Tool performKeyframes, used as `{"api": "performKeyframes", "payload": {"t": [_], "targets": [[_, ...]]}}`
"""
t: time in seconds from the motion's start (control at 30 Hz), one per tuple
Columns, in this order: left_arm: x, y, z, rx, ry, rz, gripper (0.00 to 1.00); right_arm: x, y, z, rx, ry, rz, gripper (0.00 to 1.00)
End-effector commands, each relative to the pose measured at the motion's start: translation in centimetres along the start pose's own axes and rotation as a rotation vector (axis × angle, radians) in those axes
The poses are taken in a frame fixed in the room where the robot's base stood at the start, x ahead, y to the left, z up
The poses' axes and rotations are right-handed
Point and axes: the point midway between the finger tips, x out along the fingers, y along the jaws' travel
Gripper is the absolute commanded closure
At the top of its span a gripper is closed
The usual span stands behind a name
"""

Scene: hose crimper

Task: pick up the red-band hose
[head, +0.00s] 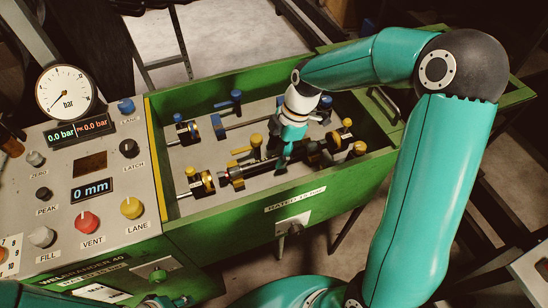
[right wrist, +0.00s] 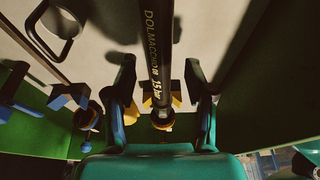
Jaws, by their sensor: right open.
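A black hose (right wrist: 152,45) with pale lettering runs between the two fingers of my right gripper (right wrist: 160,85) in the right wrist view. The fingers stand apart, with a gap on each side of the hose. In the head view my right gripper (head: 284,158) reaches down into the green trough, over the hose (head: 237,175) in the near lane with yellow fittings. The gripper covers the hose's middle. I cannot make out a red band on it in either view. A small dark and teal part, perhaps my left gripper (head: 168,301), shows at the bottom left edge; its fingers are unclear.
The trough's green wall (head: 240,218) stands close in front of the near lane. Blue-handled clamps (head: 236,97) stand in the far lane. A control panel (head: 62,158) with knobs, displays and a gauge (head: 66,91) is at the left.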

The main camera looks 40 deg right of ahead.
Motion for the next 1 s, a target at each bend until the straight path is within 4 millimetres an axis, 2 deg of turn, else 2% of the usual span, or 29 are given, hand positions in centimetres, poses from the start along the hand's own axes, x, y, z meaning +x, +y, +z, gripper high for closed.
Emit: {"api": "performKeyframes", "payload": {"t": [0.13,0.4,0.73,1.0], "targets": [[-0.1,0.1,0.0,0.000,0.000,0.000,0.60,1.6,0.0,0.0,0.000,0.000,-0.002,0.46],[-0.1,0.0,0.0,0.000,0.000,0.000,0.60,1.9,0.0,0.0,0.000,0.000,0.001,0.46],[-0.1,0.0,0.0,0.000,0.000,0.000,0.60,1.9,0.0,0.0,0.000,0.000,0.001,1.00],[-0.1,0.1,0.0,0.000,0.000,0.000,0.60,1.8,0.1,0.0,0.000,0.000,0.003,1.00]]}}
